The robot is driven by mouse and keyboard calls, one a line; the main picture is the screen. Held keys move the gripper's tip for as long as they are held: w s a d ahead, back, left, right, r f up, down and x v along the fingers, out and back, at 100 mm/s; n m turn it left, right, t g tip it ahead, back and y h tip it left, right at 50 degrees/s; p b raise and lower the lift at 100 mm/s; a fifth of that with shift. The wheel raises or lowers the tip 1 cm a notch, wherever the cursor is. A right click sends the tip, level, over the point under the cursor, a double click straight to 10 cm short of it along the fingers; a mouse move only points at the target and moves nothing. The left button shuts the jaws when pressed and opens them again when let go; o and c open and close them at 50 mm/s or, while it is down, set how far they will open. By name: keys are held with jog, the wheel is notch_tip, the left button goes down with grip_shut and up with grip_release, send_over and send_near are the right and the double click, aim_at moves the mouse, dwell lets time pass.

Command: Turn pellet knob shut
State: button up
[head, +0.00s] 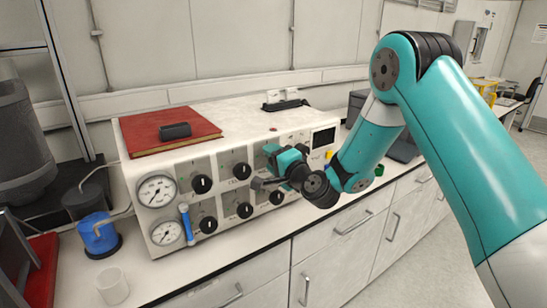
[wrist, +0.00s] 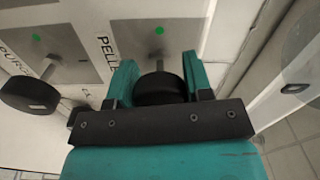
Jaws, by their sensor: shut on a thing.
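The pellet knob (wrist: 160,88) is a round black knob on a grey plate, with "PELLE..." lettering beside it in the wrist view. A green dot sits on the plate above it. My gripper (wrist: 158,82) has its two teal fingers on either side of the knob, shut on it. In the head view my gripper (head: 268,166) is at the right part of the white control panel (head: 222,250).
Other black knobs, such as one at upper left (head: 202,184), sit left of my gripper. Two pressure gauges (head: 157,190) and a blue-handled lever (head: 187,224) are at the panel's left. A red book (head: 168,130) lies on top. The counter front is mostly clear.

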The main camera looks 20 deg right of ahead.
jog(key=shift+d, duration=0.1)
dwell(0.4)
jog(key=o, duration=0.9)
jog(key=shift+s+d+f+b, duration=0.1)
jog(key=shift+s+f+b, duration=0.2)
jog(key=shift+b, duration=0.35)
jog(key=shift+r+b+v, duration=0.15)
jog(key=shift+b+v, duration=4.05)
jog(key=shift+b, duration=0.25)
jog(key=shift+r+b+v, duration=0.15)
jog(key=shift+b+v, duration=4.05)
jog(key=shift+b, duration=0.2)
